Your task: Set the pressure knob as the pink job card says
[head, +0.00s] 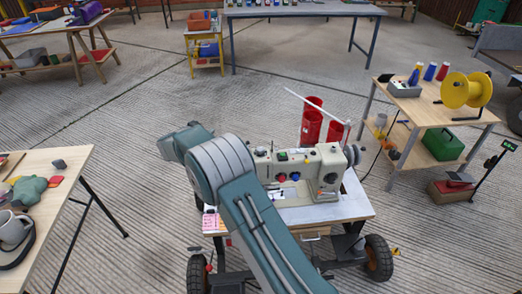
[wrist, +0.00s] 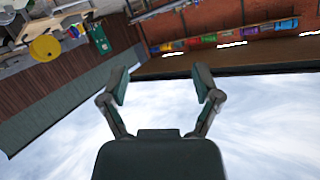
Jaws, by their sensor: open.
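A cream sewing machine (head: 318,165) stands on a wheeled cart (head: 350,205) in the middle of the head view. Small red (head: 281,178) and blue (head: 295,176) controls and a dark round dial (head: 330,179) show on its front. I cannot tell which is the pressure knob or how it is set. The pink job card (head: 212,222) is at the cart's left front edge; its writing is too small to read. My arm crosses in front of the machine's left part and hides some of it. In the wrist view my gripper (wrist: 160,84) is open and empty, with sky and distant surroundings behind it.
A bench with a yellow spool (head: 466,90) stands at the right. A grey-topped table (head: 300,11) and a small yellow stand (head: 207,65) are behind. Open concrete floor lies left of the cart.

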